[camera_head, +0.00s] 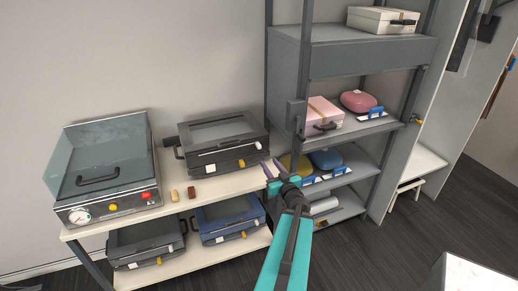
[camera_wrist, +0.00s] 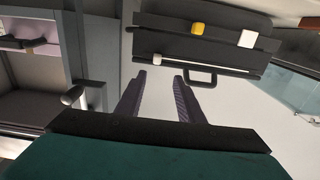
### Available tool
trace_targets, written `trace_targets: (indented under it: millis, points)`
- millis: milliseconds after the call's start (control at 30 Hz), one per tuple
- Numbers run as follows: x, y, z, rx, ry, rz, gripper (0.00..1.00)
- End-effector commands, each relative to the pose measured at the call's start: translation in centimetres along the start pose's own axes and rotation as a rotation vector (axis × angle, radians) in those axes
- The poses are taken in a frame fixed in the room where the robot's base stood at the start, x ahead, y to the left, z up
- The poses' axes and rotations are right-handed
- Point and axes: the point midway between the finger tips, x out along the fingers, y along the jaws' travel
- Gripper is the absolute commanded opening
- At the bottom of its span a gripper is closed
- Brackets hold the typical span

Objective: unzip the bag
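A black bag-like case (camera_head: 222,130) with a grey top panel lies on the upper shelf of the white table. Its front has a pale strip, small white and yellow tabs, and a handle; which tab is a zip pull I cannot tell. In the wrist view the case (camera_wrist: 205,42) appears inverted at the top, with a small white tab (camera_wrist: 158,58) at one end of the strip. My gripper (camera_head: 271,164) is at the table's right end, just off the case's front right corner. In the wrist view my gripper (camera_wrist: 160,76) is open, with nothing between its fingers.
Blue (camera_head: 228,217) and black (camera_head: 145,243) cases lie on the lower shelf. A clear-lidded machine (camera_head: 103,170) stands left, with two small blocks (camera_head: 183,193) beside it. A grey rack (camera_head: 350,55) with boxes and pouches stands close on the right. A pale block (camera_head: 475,275) is front right.

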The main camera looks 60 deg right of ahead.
Motion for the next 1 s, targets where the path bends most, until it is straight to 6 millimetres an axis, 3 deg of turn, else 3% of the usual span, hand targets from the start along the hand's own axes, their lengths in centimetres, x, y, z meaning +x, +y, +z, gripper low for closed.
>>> trace_targets:
  millis: [1000]
  points:
    - [1.2,1.0,0.4,0.0,-0.002,0.009,0.34]
